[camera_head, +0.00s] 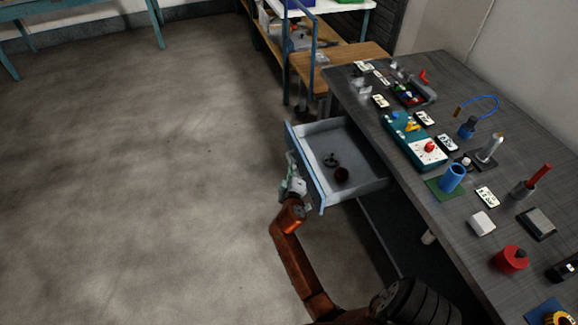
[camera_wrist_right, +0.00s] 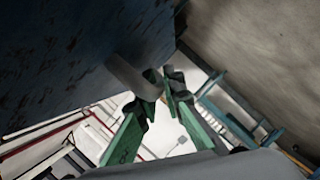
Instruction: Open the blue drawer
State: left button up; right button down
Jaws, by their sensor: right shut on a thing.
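The blue drawer (camera_head: 303,160) stands pulled out from under the grey workbench in the head view, with its light inside showing. A small dark ring-like thing (camera_head: 331,160) and a dark reddish round thing (camera_head: 341,174) lie in it. My right gripper (camera_head: 291,170) is at the outer face of the drawer front, on the orange arm. In the right wrist view its green fingers (camera_wrist_right: 160,100) are closed on the drawer's grey handle (camera_wrist_right: 133,77), beside the worn blue front (camera_wrist_right: 80,50). My left gripper is not in view.
The workbench (camera_head: 405,165) holds several small tools, cards, a teal box (camera_head: 413,140) and a blue cup (camera_head: 452,177). A wooden table (camera_head: 340,63) and a shelf stand behind. The floor (camera_head: 150,180) left of the drawer is clear.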

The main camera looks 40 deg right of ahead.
dwell(0.3)
jog(key=c, duration=2.3)
grip_release()
jog(key=shift+r, duration=0.1)
notch_tip(320, 180, up, 10)
jog(key=shift+a+f, duration=0.1)
jog(key=shift+f, duration=0.05)
jog(key=shift+w, duration=0.1)
